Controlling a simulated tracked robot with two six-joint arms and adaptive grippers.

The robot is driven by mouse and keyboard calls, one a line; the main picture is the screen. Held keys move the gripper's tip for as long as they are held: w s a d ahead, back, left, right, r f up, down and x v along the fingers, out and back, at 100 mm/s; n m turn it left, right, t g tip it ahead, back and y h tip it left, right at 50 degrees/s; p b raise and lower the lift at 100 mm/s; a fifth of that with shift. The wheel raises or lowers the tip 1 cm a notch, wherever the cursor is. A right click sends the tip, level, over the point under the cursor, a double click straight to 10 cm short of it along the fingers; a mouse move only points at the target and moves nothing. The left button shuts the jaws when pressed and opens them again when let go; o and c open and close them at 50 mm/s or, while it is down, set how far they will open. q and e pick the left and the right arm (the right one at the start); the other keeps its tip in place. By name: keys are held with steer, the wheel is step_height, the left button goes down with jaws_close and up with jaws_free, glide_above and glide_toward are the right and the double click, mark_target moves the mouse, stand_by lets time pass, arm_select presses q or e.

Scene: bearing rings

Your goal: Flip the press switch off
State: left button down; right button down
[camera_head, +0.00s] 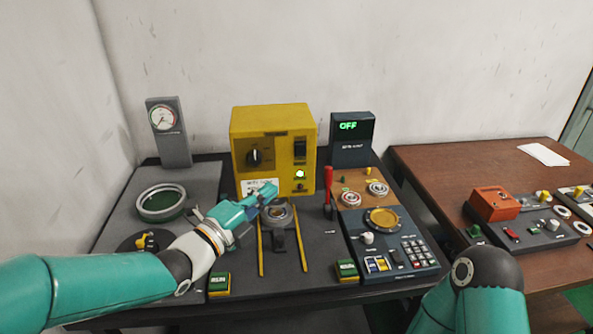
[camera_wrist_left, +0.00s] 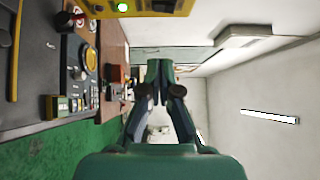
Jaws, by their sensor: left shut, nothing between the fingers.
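The yellow control box (camera_head: 248,122) stands at the back of the dark bench. A lamp (camera_head: 300,174) below the switch glows. My left gripper (camera_head: 267,189) is shut and empty, in front of the box's lower front, left of and below the switch. It is also shut in the left wrist view (camera_wrist_left: 160,67), where the box (camera_wrist_left: 165,7) shows only at the top edge. My right gripper is out of view.
A dark display (camera_head: 350,128) reading "OFF" stands right of the box. A red lever (camera_head: 328,188) rises near the box's right side. A gauge post (camera_head: 170,142) and a green ring station (camera_head: 161,203) are at left. A brown table (camera_head: 450,165) stands at right.

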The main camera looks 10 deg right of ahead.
arm_select(q)
steer(key=shift+s+d+r+m, duration=0.2)
steer(key=shift+r+m, duration=0.2)
steer(key=p, duration=0.6)
glide_toward(305, 147)
steer(key=shift+x, duration=3.2)
